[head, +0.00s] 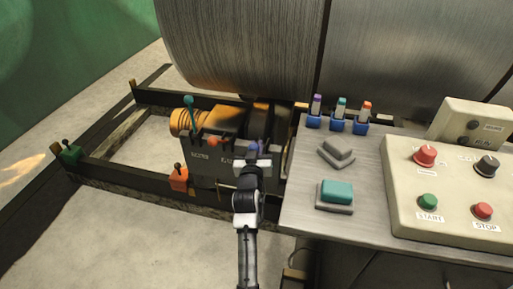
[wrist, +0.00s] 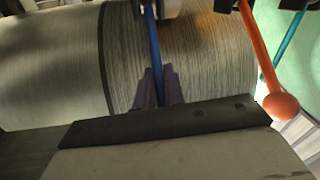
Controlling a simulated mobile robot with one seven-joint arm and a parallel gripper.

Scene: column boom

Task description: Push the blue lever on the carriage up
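The carriage (head: 205,168) is a dark box with white labels on the frame below the big drum. Its blue lever (head: 253,147) is at the carriage's right end, mostly covered by my gripper (head: 252,162). In the wrist view the lever shows as a thin blue rod (wrist: 153,45). My dark fingers (wrist: 159,85) lie close against both sides of the rod, which runs between them; the rod's end is hidden. On the carriage an orange lever (wrist: 283,106) with a ball knob and a teal lever (head: 189,103) stand beside it.
A metal console table (head: 305,200) stands right of my arm, with buttons, knobs and several small switches. An orange box (head: 178,178) with a small lever and a green box (head: 70,154) sit on the rails. Floor left of my arm is clear.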

